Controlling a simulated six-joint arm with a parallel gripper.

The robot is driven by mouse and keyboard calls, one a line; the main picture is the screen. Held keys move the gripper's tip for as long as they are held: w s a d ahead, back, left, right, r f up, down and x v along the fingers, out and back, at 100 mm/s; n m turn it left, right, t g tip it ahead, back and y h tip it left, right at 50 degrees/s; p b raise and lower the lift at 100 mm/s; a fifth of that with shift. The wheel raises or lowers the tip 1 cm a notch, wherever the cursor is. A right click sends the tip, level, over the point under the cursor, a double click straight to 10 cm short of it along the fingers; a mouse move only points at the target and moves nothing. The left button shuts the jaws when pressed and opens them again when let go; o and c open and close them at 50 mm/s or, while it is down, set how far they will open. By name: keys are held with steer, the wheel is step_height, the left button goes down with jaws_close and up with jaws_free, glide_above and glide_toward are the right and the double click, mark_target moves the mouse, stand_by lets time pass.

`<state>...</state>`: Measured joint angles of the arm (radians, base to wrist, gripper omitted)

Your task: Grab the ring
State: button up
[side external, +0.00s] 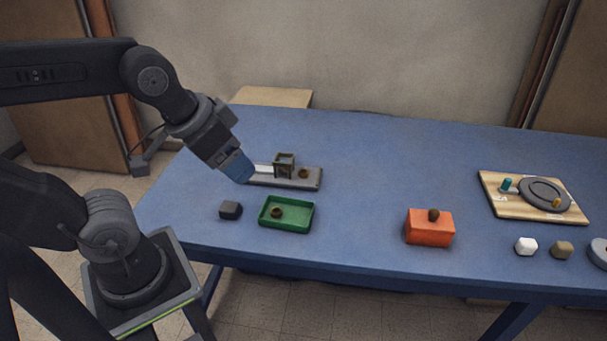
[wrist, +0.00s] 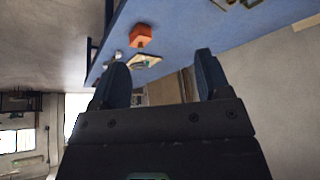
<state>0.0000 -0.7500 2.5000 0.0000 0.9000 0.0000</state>
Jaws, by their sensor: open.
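A small brown ring-like piece (side external: 277,212) sits in a green tray (side external: 290,225) at the front left of the blue table. A similar brown round piece (side external: 303,173) is on a grey base (side external: 313,184) behind the tray. I cannot tell which one is the ring. My gripper (side external: 240,170) overlaps the left end of the grey base in the side view; its height over the table is unclear. In the wrist view my gripper (wrist: 160,60) has its two blue fingers well apart with nothing between them.
A small open block (side external: 284,163) stands on the grey base. A dark cube (side external: 230,210) lies left of the tray. An orange box (side external: 429,230) with a dark knob, a wooden board (side external: 500,205) with a grey disc, and small blocks are right. Mid-table is clear.

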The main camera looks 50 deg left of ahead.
steer(key=shift+c, duration=0.2)
steer(key=n+g+y, duration=0.1)
steer(key=n+g, duration=0.5)
steer(key=n, duration=1.9)
glide_above(304, 172)
steer(key=f, duration=2.5)
steer(key=shift+w+d+f, duration=0.1)
steer(key=shift+d+f, duration=0.25)
steer(key=shift+f, duration=0.05)
steer(key=shift+a+f, duration=0.2)
steer(key=shift+f, duration=1.25)
steer(key=shift+a+f, duration=0.15)
steer(key=shift+f, duration=1.3)
